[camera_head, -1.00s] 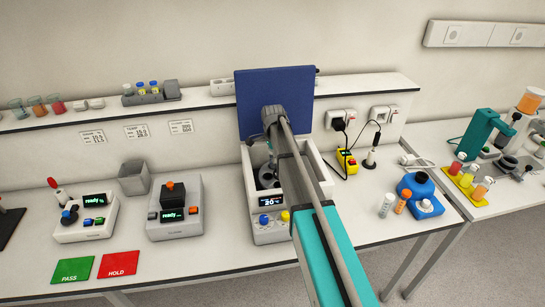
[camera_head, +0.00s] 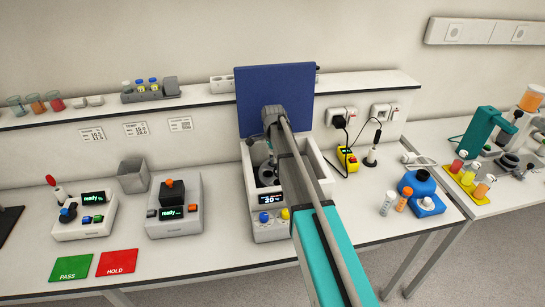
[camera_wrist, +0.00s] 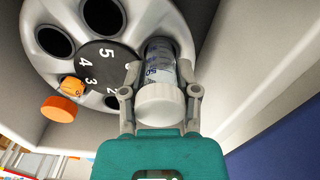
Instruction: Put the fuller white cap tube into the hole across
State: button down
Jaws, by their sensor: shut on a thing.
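My gripper (camera_wrist: 161,80) is shut on a clear tube with a white cap (camera_wrist: 160,101). Blue markings show on its side. In the wrist view, the tube's far end overlaps a hole at the upper right of the round grey rotor (camera_wrist: 45,13); I cannot tell how deep it sits. A tube with an orange cap (camera_wrist: 59,109) leans out of a hole roughly opposite, across the numbered black hub (camera_wrist: 105,68). In the head view, the white centrifuge (camera_head: 270,232) has its blue lid (camera_head: 274,100) up, and my arm hides much of the inside.
Other rotor holes, such as one at the top (camera_wrist: 103,15), look empty. The centrifuge walls surround my gripper closely. A white-capped tube (camera_head: 387,204) and an orange-capped tube (camera_head: 403,202) stand on the bench at the right, beside a blue device (camera_head: 425,190).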

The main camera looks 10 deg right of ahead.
jog(key=shift+s+f+b, duration=0.1)
jog(key=shift+f+b, duration=0.95)
dwell(0.9)
jog(key=shift+c, duration=1.3)
grip_release()
jog(key=shift+f, duration=0.1)
jog(key=shift+r, duration=0.2)
